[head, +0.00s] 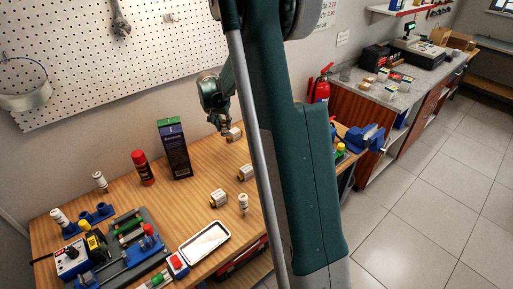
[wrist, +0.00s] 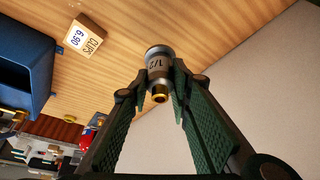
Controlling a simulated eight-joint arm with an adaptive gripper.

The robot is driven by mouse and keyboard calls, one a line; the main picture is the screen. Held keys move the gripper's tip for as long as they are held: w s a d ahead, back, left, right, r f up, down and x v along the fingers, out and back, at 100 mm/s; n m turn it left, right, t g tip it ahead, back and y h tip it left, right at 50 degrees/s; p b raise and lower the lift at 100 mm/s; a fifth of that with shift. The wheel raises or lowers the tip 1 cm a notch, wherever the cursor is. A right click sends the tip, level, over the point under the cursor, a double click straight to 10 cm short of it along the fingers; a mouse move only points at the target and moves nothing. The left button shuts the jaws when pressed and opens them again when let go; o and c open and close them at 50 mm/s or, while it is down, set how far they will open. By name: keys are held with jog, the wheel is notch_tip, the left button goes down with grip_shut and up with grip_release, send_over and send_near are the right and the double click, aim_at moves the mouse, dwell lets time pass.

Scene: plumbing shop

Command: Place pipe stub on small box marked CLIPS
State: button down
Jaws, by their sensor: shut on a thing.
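The small box marked CLIPS (wrist: 88,36), with 6.90 on another face, sits on the wood to the upper left, apart from the stub. In the head view my gripper (head: 225,127) is over the far part of the bench, partly beside my arm. A small pale object (head: 235,134) shows by it; I cannot tell its label.
On the bench (head: 120,213) stand a dark tall box (head: 174,148), a red can (head: 143,168), two small boxes (head: 218,198) (head: 245,173), a fitting (head: 243,204) and a white tray (head: 204,242). A blue bin (wrist: 25,62) is left of CLIPS. My arm hides part of the bench.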

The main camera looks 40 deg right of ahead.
jog(key=s+d+r+m+g+p, duration=0.1)
jog(key=s+d+r+m+p, duration=0.1)
jog(key=s+d, duration=0.9)
jog(key=shift+s+r+m, duration=0.25)
jog(key=shift+s+m, duration=0.15)
jog(key=shift+s, duration=0.35)
jog(key=shift+d, duration=0.1)
jog(key=shift+f, duration=2.9)
jog(key=shift+f+p, duration=0.3)
jog(key=shift+f, duration=1.8)
jog(key=shift+f, duration=0.2)
jog(key=c, duration=2.1)
grip_release()
